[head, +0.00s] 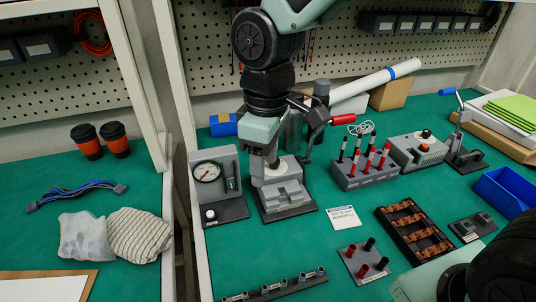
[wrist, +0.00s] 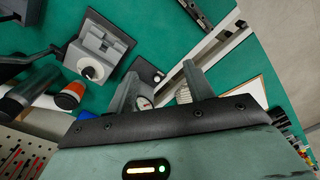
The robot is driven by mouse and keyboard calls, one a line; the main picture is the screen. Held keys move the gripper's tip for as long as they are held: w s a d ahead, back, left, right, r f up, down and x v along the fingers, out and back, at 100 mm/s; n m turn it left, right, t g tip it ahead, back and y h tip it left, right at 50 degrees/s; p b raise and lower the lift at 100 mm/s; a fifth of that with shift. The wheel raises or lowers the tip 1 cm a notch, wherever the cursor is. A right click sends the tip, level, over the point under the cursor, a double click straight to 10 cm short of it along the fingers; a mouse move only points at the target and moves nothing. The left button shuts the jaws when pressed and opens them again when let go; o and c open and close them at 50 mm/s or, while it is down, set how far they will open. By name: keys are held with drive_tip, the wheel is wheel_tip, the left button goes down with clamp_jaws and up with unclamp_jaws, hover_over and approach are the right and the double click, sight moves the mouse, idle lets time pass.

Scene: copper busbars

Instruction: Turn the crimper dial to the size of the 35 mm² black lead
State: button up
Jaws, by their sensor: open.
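My gripper (head: 266,155) points down over the back of a grey press-like device (head: 287,196), probably the crimper, and hides part of it. In the wrist view the gripper (wrist: 163,80) has its two fingers apart with nothing held. Any size marks are too small to read. A rack (head: 366,181) at centre right holds upright leads with black and red tops; a black-topped lead (head: 342,150) stands at its left end. Lead sizes are unreadable.
A gauge stand (head: 229,165) with a white knob (head: 210,214) is left of the device. A red-handled lever (head: 342,121) is behind it. A printed card (head: 344,218), a dark tray of copper parts (head: 391,226) and a grey control box (head: 413,152) lie to the right.

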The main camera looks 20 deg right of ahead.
drive_tip(key=w+d+f+n+p, duration=0.15)
drive_tip(key=w+d, duration=0.35)
drive_tip(key=w, duration=0.6)
drive_tip(key=w+d+n+p, duration=0.15)
drive_tip(key=w+d, duration=0.25)
drive_tip(key=w, duration=0.7)
drive_tip(key=f, duration=0.5)
drive_tip(key=f+p, duration=0.1)
drive_tip(key=f, duration=1)
drive_tip(key=shift+s+d+f+p, duration=0.1)
drive_tip(key=shift+s+f+p, duration=0.2)
drive_tip(key=shift+f+p, duration=0.1)
drive_tip(key=c, duration=1)
